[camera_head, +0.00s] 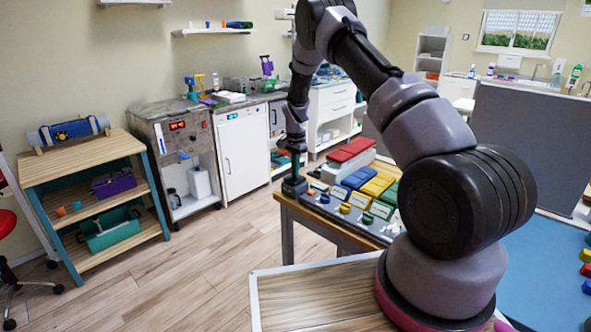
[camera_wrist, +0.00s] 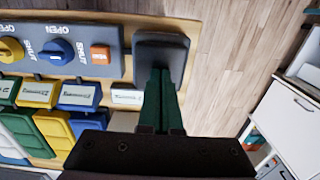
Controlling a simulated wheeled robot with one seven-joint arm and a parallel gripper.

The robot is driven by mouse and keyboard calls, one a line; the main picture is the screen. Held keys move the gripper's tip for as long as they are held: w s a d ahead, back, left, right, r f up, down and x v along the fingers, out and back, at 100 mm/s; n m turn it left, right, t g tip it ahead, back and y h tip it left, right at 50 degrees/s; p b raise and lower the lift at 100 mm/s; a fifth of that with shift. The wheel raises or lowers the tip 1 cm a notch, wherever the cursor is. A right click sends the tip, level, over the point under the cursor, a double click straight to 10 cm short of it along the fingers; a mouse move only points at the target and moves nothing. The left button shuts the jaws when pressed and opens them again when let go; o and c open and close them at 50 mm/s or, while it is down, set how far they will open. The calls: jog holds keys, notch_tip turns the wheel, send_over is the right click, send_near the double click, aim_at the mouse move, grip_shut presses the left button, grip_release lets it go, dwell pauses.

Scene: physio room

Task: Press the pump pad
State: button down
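The likely pump pad is a dark rounded-square pad (camera_head: 294,187) at the left end of the grey control panel (camera_head: 333,208). In the wrist view the pad (camera_wrist: 172,42) lies beside the panel's end. My gripper (camera_head: 294,177) points down over the pad. In the wrist view its green fingers (camera_wrist: 160,72) lie side by side with no clear gap, shut and empty. Their tips overlap the pad's near part in the picture. I cannot tell whether they touch it or how far it is pressed.
The panel carries a blue knob (camera_wrist: 59,51), a yellow knob (camera_wrist: 10,50) and an orange button (camera_wrist: 100,55). Blue, yellow and green blocks (camera_head: 377,184) stand behind it, with a red-topped block (camera_head: 351,149) farther back. A wooden shelf unit (camera_head: 82,168) stands left across open floor.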

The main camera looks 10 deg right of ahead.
jog(key=shift+s+f, duration=0.15)
jog(key=shift+f, duration=0.15)
jog(key=shift+d+r, duration=0.1)
jog(key=shift+r, duration=0.3)
notch_tip(320, 180, up, 14)
jog(key=shift+f, duration=0.1)
